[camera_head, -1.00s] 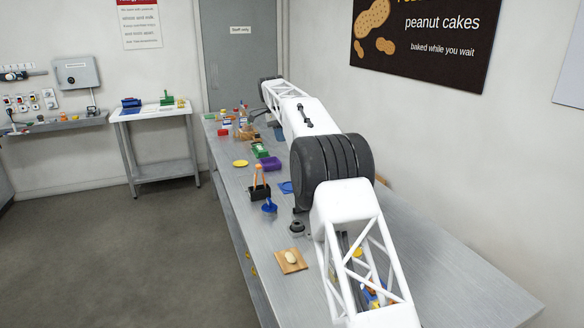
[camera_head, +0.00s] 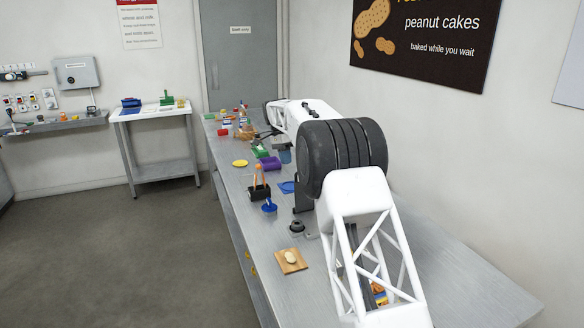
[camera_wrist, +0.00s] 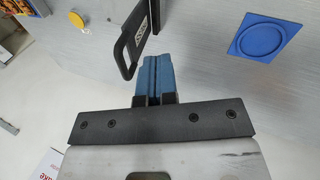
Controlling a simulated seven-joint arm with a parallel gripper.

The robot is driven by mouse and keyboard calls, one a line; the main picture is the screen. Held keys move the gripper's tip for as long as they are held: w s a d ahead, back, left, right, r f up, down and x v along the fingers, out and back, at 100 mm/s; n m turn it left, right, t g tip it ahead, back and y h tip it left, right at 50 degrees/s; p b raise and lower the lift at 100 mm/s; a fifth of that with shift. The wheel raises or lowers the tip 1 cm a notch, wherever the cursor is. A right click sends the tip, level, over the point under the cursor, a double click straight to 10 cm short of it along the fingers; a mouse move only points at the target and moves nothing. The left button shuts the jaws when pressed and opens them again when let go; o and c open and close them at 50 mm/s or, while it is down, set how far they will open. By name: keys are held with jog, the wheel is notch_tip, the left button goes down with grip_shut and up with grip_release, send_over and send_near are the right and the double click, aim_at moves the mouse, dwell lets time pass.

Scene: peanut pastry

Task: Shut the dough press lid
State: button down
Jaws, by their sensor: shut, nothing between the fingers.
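My gripper (camera_wrist: 155,78) shows in the wrist view with its two blue fingers pressed together and nothing between them. A black piece with an open loop handle (camera_wrist: 130,45) stands just beyond and to the left of the fingertips; I cannot tell whether they touch. A flat blue square plate with a raised round ring (camera_wrist: 265,37) lies at the upper right, apart from the fingers. I cannot tell for sure which piece is the dough press lid. In the head view my arm hides much of the far bench, and my fingers cannot be made out.
A wooden board with dough (camera_head: 291,260) lies nearer.

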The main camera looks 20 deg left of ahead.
jog(key=shift+s+d+f, duration=0.25)
jog(key=shift+s+d, duration=0.15)
jog(key=shift+d, duration=0.2)
jog(key=shift+s+d+f, duration=0.25)
jog(key=shift+s+d, duration=0.2)
jog(key=shift+d, duration=0.2)
jog(key=shift+s+d+f, duration=0.25)
jog(key=shift+s+d, duration=0.15)
jog(key=shift+d, duration=0.2)
jog(key=shift+s+d+r, duration=0.1)
jog(key=shift+s+d, duration=0.05)
jog(key=shift+d, duration=0.05)
